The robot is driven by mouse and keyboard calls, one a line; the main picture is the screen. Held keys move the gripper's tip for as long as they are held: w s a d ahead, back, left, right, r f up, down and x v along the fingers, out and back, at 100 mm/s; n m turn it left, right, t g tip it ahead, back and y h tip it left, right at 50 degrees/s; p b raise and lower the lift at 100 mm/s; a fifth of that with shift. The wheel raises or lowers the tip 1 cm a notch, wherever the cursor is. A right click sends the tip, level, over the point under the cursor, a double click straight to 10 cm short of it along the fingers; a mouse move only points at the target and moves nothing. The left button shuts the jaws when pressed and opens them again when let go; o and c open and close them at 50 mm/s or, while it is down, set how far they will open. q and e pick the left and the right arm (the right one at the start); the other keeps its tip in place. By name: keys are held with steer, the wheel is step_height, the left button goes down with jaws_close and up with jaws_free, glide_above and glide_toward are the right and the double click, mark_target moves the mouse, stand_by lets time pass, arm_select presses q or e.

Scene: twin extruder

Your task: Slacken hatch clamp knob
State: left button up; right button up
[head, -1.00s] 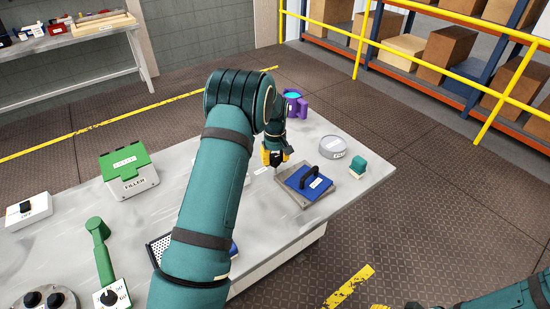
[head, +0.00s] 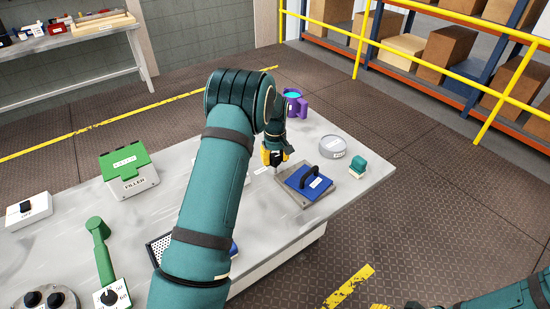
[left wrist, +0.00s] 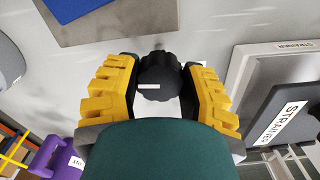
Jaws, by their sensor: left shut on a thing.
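The hatch clamp knob (left wrist: 159,75) is black and lobed, with a small white mark, in the left wrist view. My left gripper (left wrist: 160,88) has its yellow fingers on either side of the knob and is shut on it. In the head view my left gripper (head: 275,157) is at the left edge of the hatch, and the knob is mostly hidden there. The blue hatch lid (head: 310,183) with a black handle lies on a grey plate (head: 291,199). At the lower right of the head view, part of my right arm shows; its fingers are mostly out of frame.
A purple container (head: 297,104) stands behind my left gripper. A grey round tin (head: 333,147) and a teal block (head: 358,167) are right of the hatch. A green-lidded filler box (head: 128,174) stands at left. The grey table front is clear beside the hatch.

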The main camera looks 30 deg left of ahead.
arm_select(q)
steer(key=shift+s+d+f, duration=0.15)
steer(key=shift+f, duration=0.05)
stand_by(0.4)
steer(key=o, duration=1.2)
steer(key=shift+r, duration=0.1)
steer(key=shift+r, duration=0.1)
steer(key=shift+r, duration=0.2)
step_height(320, 180, up, 12)
steer(key=shift+f, duration=0.25)
